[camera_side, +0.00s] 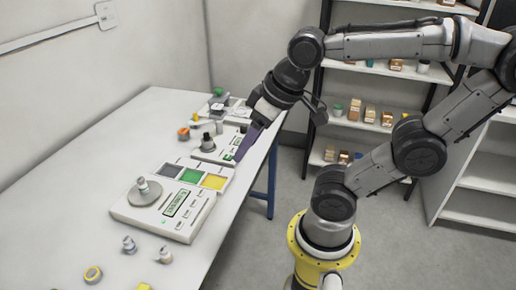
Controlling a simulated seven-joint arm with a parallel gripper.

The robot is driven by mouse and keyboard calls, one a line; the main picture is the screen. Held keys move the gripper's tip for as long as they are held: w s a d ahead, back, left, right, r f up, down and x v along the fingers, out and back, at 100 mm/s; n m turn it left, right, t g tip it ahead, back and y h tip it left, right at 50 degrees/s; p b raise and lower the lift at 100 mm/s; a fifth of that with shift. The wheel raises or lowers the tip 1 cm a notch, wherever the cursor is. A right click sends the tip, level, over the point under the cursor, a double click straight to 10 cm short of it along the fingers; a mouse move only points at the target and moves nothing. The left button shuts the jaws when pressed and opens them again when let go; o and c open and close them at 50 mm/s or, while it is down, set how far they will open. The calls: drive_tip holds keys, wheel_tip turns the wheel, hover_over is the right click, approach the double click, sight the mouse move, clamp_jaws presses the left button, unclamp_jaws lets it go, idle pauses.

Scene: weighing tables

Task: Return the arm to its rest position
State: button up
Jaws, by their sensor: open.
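My gripper (247,141) hangs over the right edge of the white table, beside the rear scale. Its purple finger points down and left, and I see no object between the fingers. The jaws are open, though the gap is small and partly hidden in this view. The arm reaches in from the yellow base at the lower right, bent high at the elbow.
On the white table (62,180) stand a front scale (185,225) carrying a metal weight (142,184), a tray with grey, green (192,175) and yellow squares, and a rear scale (205,155) with a dark-topped object (208,140). Shelves (372,120) stand behind.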

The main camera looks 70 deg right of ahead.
drive_tip(key=shift+s+f+n, duration=0.6)
drive_tip(key=shift+s+f, duration=0.05)
drive_tip(key=shift+s, duration=0.3)
